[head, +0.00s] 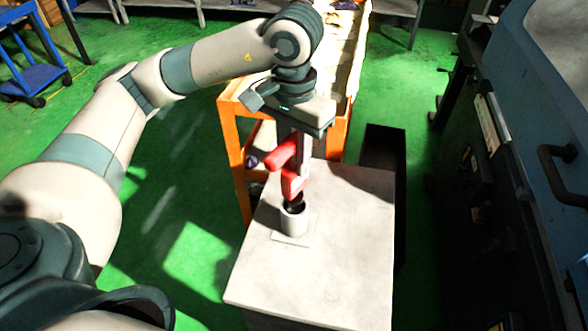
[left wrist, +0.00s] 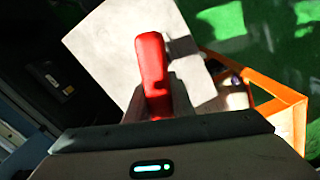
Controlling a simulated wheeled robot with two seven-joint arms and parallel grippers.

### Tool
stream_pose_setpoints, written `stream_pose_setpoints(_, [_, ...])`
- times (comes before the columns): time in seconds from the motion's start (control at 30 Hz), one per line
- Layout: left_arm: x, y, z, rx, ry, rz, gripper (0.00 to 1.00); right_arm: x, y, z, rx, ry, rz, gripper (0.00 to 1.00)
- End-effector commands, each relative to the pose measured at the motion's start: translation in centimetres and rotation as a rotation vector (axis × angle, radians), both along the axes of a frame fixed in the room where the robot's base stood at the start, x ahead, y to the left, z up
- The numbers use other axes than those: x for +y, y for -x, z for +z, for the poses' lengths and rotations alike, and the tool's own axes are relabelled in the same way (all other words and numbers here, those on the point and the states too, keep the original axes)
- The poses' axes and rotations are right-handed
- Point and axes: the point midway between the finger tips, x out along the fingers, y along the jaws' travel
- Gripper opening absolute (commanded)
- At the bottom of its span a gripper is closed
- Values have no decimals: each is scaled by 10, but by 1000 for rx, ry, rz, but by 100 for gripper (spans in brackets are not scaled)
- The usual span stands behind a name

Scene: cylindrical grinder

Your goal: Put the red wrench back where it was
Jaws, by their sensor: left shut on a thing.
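My left gripper (head: 299,160) points down over the grey table and is shut on the red wrench (head: 291,184). The wrench's red handle sticks out to the left of the fingers, and it also shows in the left wrist view (left wrist: 152,65). Below the red part, a dark end is at the mouth of a short grey cylindrical holder (head: 294,222) on a square base. I cannot tell how deep the dark end sits in it. The fingers partly hide the wrench. My right gripper is in neither view.
The grey table top (head: 340,270) is otherwise bare. An orange-framed cart (head: 232,140) stands close behind it. A dark bin (head: 384,150) stands behind right, and the dark and blue machine (head: 545,110) fills the right side. A blue cart (head: 35,75) is far left.

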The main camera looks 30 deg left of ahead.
Motion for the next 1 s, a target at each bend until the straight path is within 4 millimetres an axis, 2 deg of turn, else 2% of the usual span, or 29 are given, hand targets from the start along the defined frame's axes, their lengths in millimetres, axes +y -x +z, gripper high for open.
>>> stream_pose_setpoints(0.33, [0,0,-4,1,0,0,0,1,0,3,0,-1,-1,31])
stream_pose_setpoints(0.7, [0,1,-41,0,0,-1,0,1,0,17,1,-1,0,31])
stream_pose_setpoints(1.0, [0,0,-42,-1,0,-1,0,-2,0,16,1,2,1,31])
